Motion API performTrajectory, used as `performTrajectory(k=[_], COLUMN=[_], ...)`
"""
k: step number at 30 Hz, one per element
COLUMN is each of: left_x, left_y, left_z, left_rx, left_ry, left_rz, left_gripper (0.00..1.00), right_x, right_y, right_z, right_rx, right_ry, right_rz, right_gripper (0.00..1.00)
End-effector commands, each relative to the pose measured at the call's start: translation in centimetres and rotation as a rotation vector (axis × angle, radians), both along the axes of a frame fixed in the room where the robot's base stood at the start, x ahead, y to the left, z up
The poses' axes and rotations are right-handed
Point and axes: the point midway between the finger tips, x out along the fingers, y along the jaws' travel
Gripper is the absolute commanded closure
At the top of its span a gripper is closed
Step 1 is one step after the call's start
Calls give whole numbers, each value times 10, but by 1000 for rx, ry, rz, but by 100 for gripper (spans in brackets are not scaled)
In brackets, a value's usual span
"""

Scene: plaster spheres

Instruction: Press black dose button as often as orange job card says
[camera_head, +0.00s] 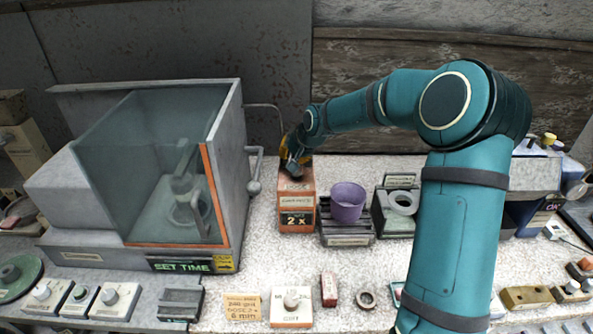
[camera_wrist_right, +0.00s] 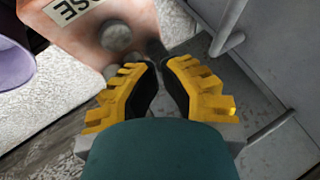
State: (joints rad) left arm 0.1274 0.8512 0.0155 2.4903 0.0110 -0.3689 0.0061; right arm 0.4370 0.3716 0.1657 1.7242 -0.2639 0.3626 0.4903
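An orange dispenser box (camera_head: 297,239) stands at the table's middle, with a DOSE label on top. My right gripper (camera_head: 292,152) is over the back of the box top. In the right wrist view, my right gripper's yellow fingers (camera_wrist_right: 158,62) have their tips almost together, nothing visible held. The box top (camera_wrist_right: 85,30) there shows rounded grey parts and a small dark piece (camera_wrist_right: 155,48) just beyond the fingertips, possibly the dose button. Contact and how far it is pressed cannot be told. My left gripper is out of view.
A glass-fronted cabinet (camera_head: 62,240) with a SET TIME display stands left of the box. A purple cup (camera_head: 347,202) sits on a dark rack to its right. A tan note (camera_head: 243,307) reading "6 min" and several small items line the front.

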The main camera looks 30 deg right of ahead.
Motion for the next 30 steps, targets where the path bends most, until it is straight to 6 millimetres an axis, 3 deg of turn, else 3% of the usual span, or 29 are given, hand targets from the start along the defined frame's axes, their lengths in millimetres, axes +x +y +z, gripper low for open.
performTrajectory(k=[9, 30], left_x=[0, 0], left_y=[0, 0], left_z=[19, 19], left_rx=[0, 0], left_ry=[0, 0], left_rz=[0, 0], left_gripper=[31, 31], right_x=[0, 0], right_y=[0, 0], right_z=[31, 31], right_rx=[0, 0], right_ry=[-1, 0], right_rz=[0, 0], right_gripper=[100, 100])
